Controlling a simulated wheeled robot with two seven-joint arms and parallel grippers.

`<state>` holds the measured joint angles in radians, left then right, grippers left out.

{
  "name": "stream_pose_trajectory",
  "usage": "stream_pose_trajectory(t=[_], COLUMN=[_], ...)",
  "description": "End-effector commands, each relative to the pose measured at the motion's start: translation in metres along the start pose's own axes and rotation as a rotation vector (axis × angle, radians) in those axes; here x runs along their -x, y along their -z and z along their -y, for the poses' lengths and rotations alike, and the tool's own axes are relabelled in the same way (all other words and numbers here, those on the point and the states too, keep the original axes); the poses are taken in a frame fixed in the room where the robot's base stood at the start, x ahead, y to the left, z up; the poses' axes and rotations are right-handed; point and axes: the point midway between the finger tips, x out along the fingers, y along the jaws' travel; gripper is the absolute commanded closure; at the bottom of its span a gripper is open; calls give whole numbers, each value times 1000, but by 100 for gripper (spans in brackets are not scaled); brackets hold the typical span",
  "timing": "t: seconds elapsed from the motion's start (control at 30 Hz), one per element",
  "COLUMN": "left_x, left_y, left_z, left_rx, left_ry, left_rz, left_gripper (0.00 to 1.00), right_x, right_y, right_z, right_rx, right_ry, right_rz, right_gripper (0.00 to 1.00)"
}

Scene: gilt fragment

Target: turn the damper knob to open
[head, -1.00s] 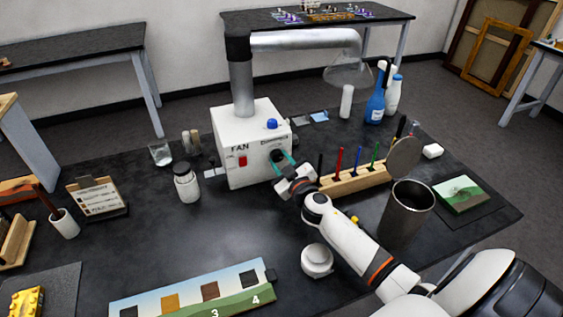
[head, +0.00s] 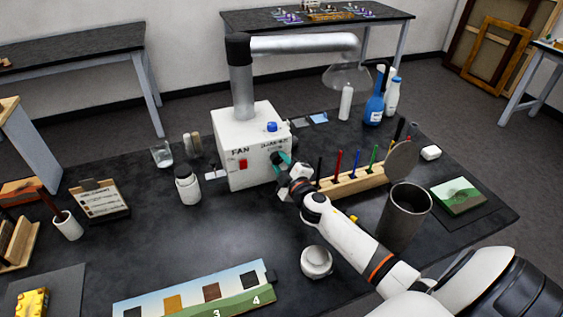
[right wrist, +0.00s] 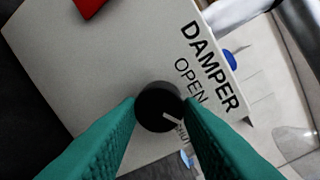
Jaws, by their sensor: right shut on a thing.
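The damper knob (right wrist: 158,104) is a round black knob with a white pointer line, on the front of the white fan box (head: 244,170). In the right wrist view the pointer slants to the lower right, toward the partly covered "SHUT" lettering; "OPEN" stands above it, to the upper right. My right gripper (head: 281,160) has teal fingers and is at the box front. In the right wrist view its fingers (right wrist: 160,112) are shut on the knob, one at each side. In the head view the gripper hides most of the knob. My left gripper is not in view.
A red switch (head: 243,164) is left of the knob, and a blue button (head: 271,127) is on the box top. A wooden rack (head: 352,178) with coloured sticks and a metal cup (head: 405,215) stand close to my right arm.

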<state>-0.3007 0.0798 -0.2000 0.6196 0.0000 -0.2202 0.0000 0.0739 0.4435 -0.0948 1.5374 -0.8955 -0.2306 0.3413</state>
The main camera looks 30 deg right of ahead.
Motion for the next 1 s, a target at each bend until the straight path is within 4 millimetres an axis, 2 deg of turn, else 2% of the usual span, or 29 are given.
stream_pose_trajectory(t=[0.7, 1.0], left_x=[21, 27], left_y=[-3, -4], left_z=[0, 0], left_rx=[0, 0], left_ry=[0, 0], left_rz=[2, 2], left_gripper=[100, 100], right_x=[0, 0], right_y=[-2, -4], right_z=[2, 1], right_rx=[675, 895], right_ry=[-31, -40], right_rz=[-58, -76], right_gripper=[90, 90])
